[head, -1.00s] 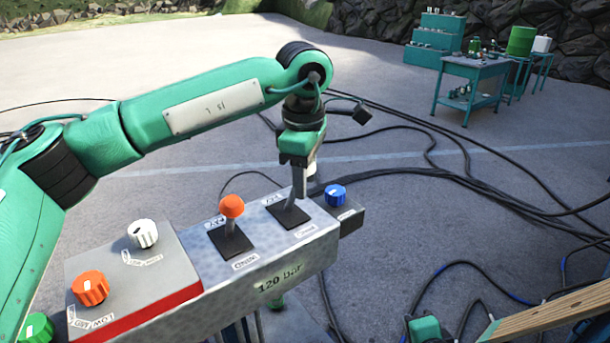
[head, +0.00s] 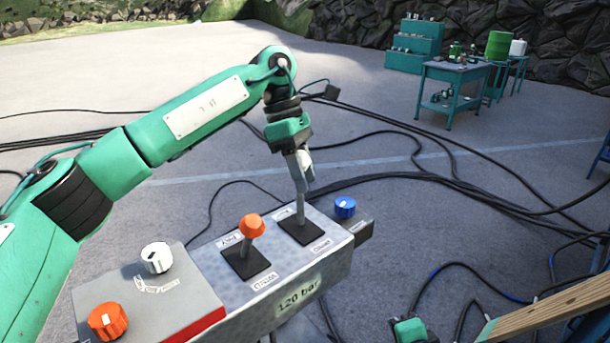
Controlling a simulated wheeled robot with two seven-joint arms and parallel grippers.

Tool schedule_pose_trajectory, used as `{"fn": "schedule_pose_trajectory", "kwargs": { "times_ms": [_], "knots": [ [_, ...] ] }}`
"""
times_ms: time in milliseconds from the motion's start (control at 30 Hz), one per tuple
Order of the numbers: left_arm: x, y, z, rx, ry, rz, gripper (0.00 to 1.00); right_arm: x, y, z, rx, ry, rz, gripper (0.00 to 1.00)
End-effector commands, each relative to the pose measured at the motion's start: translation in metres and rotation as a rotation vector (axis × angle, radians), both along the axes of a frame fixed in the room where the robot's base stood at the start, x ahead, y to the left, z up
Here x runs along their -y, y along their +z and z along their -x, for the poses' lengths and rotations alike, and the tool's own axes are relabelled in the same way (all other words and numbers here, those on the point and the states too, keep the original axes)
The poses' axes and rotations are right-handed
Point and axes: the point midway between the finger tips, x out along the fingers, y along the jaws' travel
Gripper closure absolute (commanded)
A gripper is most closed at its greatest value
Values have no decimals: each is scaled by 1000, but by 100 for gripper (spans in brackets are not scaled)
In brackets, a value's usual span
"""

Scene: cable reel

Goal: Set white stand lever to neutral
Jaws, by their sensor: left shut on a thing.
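My left gripper (head: 303,172) points down over the control box and is shut on the top of the white stand lever (head: 307,160). The lever's white knob shows only in part beside the fingers. Its grey shaft (head: 300,207) rises from a black slot plate (head: 303,230) and looks roughly upright; its exact angle is hard to tell. The slot plate has white labels beyond and in front of it, too small to read.
An orange-knobbed lever (head: 251,226) stands close left of the white one. A blue knob (head: 345,207) sits close right. A white knob (head: 157,258) and an orange knob (head: 108,321) are on the left box. Black cables (head: 430,178) cross the floor.

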Motion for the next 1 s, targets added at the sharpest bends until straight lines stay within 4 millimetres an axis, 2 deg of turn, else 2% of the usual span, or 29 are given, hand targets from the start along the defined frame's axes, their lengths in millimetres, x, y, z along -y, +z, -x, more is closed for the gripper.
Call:
{"fn": "schedule_pose_trajectory", "kwargs": {
  "times_ms": [233, 267, 333, 367, 733, 867, 1000],
  "knots": [
    [-2, -1, -1, 1, 3, -5, 100, 0, 0, 0, 0, 0, 0, 100],
    [-2, -1, -1, 1, 3, -5, 58, 0, 0, 0, 0, 0, 0, 100],
    [-1, -1, -1, 1, 2, -4, 45, 0, 0, 0, 0, 0, 0, 100],
    [-1, -1, -1, 1, 2, -4, 41, 0, 0, 0, 0, 0, 0, 100],
    [-3, 4, -3, 5, 3, -4, 41, 0, -4, 0, 0, 0, 0, 100],
    [-8, 21, -9, 6, 4, -3, 41, 0, -13, 0, 0, 0, 0, 100],
    [-16, 48, -18, 5, 5, -4, 41, 0, -22, 0, 0, 0, 0, 100]
  ]
}}
